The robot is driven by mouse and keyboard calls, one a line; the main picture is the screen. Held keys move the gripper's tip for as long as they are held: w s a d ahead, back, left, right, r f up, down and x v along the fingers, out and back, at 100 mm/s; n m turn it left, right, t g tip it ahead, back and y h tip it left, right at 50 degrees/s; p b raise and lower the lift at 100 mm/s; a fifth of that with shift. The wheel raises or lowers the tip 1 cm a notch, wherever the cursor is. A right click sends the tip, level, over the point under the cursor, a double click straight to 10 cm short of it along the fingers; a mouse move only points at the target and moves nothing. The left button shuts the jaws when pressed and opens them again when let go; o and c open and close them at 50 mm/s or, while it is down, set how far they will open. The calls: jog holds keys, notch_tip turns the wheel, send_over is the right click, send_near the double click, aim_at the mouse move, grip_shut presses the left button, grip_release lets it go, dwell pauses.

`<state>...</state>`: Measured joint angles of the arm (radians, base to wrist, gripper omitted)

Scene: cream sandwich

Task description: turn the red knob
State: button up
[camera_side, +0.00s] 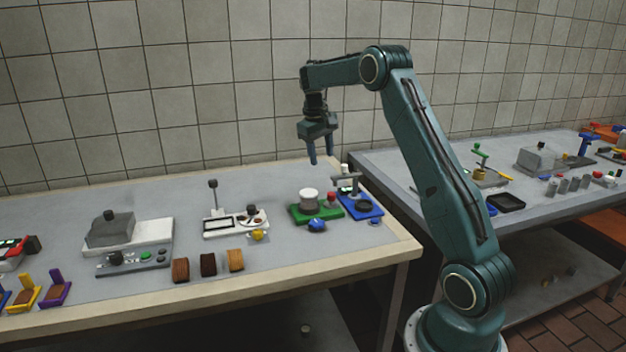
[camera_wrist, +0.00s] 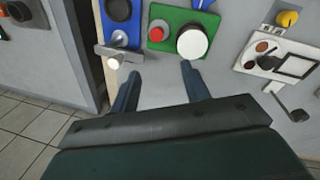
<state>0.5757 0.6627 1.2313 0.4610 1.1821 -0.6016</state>
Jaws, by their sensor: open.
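A small round red knob (camera_side: 331,198) stands on a green board (camera_side: 300,213) at the right end of the near table. In the wrist view the red knob (camera_wrist: 156,34) shows on the green board (camera_wrist: 176,14), beside a larger white round piece (camera_wrist: 192,41). My gripper (camera_side: 321,161) is open and empty, pointing down above and behind the board. In the wrist view its two fingers (camera_wrist: 160,70) are spread apart, short of the red knob, with nothing between them.
A blue board with a grey lever (camera_side: 347,180) stands just right of the green board. A blue knob (camera_side: 317,225) sits at the green board's front. A white panel (camera_side: 237,226) lies to the left. A gap separates the two tables.

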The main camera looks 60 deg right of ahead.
jog(key=shift+w+a+m+g+h, duration=0.1)
jog(key=shift+a+m+g+h, duration=0.35)
jog(key=shift+m, duration=2.8)
jog(key=shift+a+m+h, duration=0.2)
jog(key=shift+a+m, duration=0.4)
jog(key=shift+m, duration=2.6)
jog(key=shift+w+a+m+g+h, duration=0.1)
jog(key=shift+a+m+g+h, duration=0.35)
jog(key=shift+m, duration=2.8)
jog(key=shift+a, duration=0.1)
jog(key=shift+s, duration=0.1)
jog(key=s+d+n+t+y, duration=0.1)
jog(key=s+n+t, duration=0.5)
jog(key=n, duration=1.1)
jog(key=shift+s+d, duration=0.4)
jog(key=shift+s, duration=0.45)
